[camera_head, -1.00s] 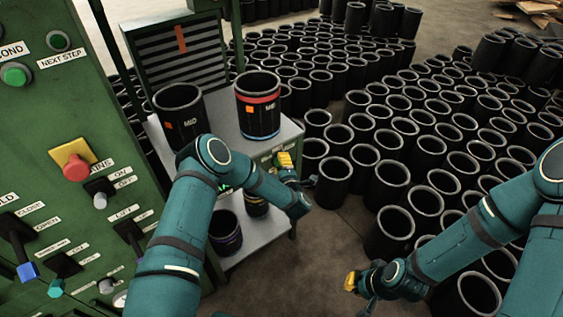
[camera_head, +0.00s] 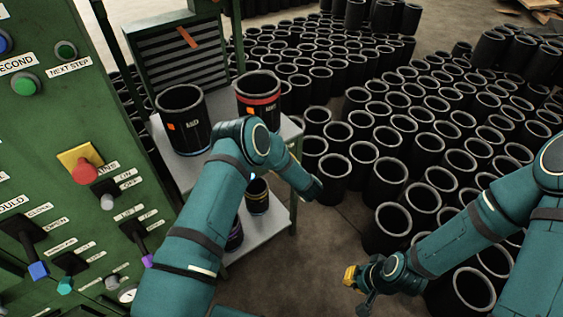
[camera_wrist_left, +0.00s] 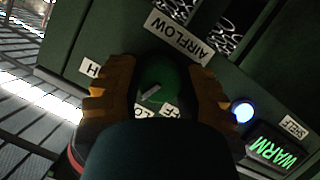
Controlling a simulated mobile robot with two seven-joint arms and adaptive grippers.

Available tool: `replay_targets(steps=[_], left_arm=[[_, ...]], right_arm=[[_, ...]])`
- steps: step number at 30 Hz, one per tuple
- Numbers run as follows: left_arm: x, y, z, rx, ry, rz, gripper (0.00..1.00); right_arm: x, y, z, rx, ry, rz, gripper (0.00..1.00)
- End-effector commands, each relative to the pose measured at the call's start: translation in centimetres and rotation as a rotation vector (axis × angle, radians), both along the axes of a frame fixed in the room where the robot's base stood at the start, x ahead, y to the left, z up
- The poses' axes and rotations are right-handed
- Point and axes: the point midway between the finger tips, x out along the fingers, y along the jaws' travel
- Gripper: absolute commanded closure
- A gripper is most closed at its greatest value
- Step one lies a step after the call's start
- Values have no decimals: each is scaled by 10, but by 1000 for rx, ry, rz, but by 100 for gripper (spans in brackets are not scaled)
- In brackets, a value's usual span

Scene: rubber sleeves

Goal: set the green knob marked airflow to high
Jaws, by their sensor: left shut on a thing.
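In the left wrist view the green knob (camera_wrist_left: 160,76) sits on a dark green panel below the AIRFLOW label (camera_wrist_left: 180,38). My left gripper (camera_wrist_left: 157,88) is shut on the knob, one yellow-brown finger on each side. The knob's pale pointer line slants down-left, toward the partly covered LO label (camera_wrist_left: 141,112). An OFF label is partly hidden beside it, and a label starting with H (camera_wrist_left: 89,68) shows left of the fingers. In the head view my left gripper is hidden by its own arm. My right gripper (camera_head: 356,288) hangs at lower centre, away from the panel; its opening is unclear.
A blue light (camera_wrist_left: 242,111) and a lit WARM sign (camera_wrist_left: 274,152) lie right of the gripper. In the head view sleeves marked MID (camera_head: 183,125) and another red-banded sleeve (camera_head: 258,98) stand on the shelf. Many black sleeves fill the floor. A green control panel (camera_head: 75,120) stands left.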

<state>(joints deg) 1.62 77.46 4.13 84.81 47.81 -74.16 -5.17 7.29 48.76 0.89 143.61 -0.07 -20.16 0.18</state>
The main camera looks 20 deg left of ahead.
Motion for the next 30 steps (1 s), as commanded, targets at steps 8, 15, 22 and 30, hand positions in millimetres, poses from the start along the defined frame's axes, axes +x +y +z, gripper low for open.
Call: replay_targets(steps=[8, 15, 22, 30], left_arm=[[2, 0, 2, 141, 170, 0, 97], [2, 1, 2, 221, 274, 0, 97], [1, 1, 1, 258, 324, 1, 97], [1, 1, 1, 268, 337, 1, 97]], right_arm=[[0, 0, -1, 0, 0, 0, 100], [0, 0, -2, 0, -1, 0, 100], [1, 0, -3, 0, -1, 0, 100], [1, 0, -3, 0, -2, -1, 100]])
